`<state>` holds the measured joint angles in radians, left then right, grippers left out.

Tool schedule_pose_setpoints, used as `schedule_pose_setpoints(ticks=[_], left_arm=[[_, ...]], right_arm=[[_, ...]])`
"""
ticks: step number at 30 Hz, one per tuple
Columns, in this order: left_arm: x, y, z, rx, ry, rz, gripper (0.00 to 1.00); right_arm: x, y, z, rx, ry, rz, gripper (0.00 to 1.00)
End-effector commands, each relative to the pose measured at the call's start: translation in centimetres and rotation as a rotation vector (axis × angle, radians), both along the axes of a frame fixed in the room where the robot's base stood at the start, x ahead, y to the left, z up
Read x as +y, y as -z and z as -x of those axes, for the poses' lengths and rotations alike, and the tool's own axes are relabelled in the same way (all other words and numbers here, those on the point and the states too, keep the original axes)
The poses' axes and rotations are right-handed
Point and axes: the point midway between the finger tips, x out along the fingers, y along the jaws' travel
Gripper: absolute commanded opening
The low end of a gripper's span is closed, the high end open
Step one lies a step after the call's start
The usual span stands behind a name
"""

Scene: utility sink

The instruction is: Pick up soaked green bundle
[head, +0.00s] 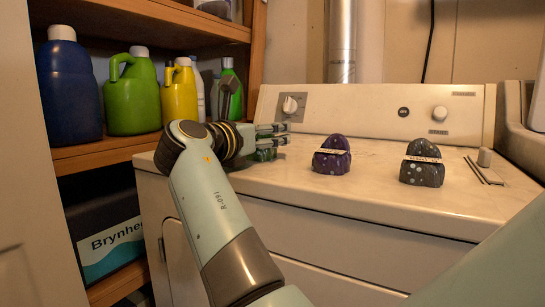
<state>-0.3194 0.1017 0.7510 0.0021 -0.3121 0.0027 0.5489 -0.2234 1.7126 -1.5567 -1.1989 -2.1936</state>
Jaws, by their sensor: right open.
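A green bundle (264,155) sits on the left end of the white machine top, mostly hidden behind and below my right gripper. Only its small dark green lower part shows. My right gripper (284,134) is at the left end of the machine top, its fingers pointing right, apart and empty as far as I can see. It is directly over or in front of the bundle in the picture; whether it touches it I cannot tell. My left gripper is not in view.
A purple bundle (332,158) and a grey bundle (422,166), each with a pale band, sit on the machine top (380,192). A small device (484,166) lies at its right. Bottles, including a green jug (133,95), stand on the wooden shelf (100,152) at left.

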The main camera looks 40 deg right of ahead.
Motion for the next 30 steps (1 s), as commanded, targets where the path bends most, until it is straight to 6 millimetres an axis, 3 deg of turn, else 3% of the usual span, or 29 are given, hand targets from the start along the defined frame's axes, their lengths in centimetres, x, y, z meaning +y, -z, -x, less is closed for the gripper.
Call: schedule_pose_setpoints(ticks=[10, 26, 30], left_arm=[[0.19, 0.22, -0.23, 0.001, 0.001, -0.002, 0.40], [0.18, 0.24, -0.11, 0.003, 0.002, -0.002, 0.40], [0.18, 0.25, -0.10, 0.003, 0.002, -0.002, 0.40]], right_arm=[[0.25, -0.19, 0.13, -0.001, 0.002, 0.000, 0.71], [0.23, -0.14, 0.12, 0.000, 0.002, 0.000, 0.02], [0.23, -0.13, 0.12, 0.000, 0.002, 0.000, 0.00]])
